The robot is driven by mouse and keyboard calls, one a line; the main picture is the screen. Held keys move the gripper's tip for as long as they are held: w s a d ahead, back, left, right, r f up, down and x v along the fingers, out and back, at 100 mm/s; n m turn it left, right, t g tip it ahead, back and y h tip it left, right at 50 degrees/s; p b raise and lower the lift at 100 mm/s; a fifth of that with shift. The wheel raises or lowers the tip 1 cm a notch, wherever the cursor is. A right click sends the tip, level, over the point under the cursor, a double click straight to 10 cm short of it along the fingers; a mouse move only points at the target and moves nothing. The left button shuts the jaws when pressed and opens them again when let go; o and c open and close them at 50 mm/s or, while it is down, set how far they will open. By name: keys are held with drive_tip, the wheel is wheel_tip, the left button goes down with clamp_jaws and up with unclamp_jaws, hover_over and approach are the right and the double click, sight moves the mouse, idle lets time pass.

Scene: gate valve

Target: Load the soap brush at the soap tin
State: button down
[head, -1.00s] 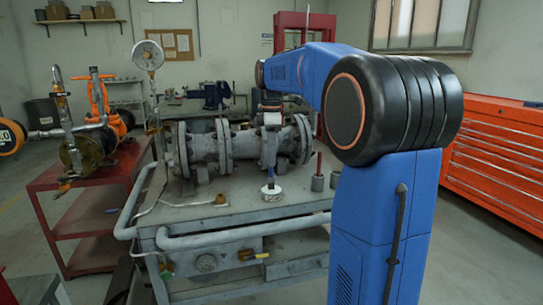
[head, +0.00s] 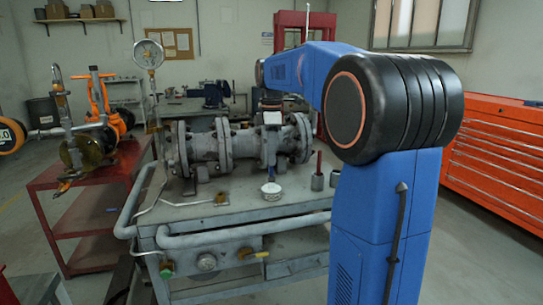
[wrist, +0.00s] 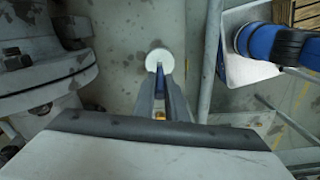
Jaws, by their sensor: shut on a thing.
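The soap tin (head: 271,189) is a small, round, whitish tin on the grey bench top, in front of the grey valve body. It also shows as a pale disc in the wrist view (wrist: 159,59), just beyond the fingertips. My gripper (wrist: 164,72) points down over the tin and is shut on the soap brush (head: 271,173). The brush is a thin, bluish shape just above the tin in the head view. Its bristles are too small to make out, and I cannot tell whether they touch the tin.
The flanged grey valve and pipe (head: 205,145) lie along the back of the bench (head: 185,212). A red upright stick (head: 319,162) stands in a grey cup (head: 317,182) right of the tin. A brass-coloured fitting (head: 221,198) lies left. The front bench top is mostly clear.

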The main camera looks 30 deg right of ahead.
drive_tip(key=shift+r, duration=3.45)
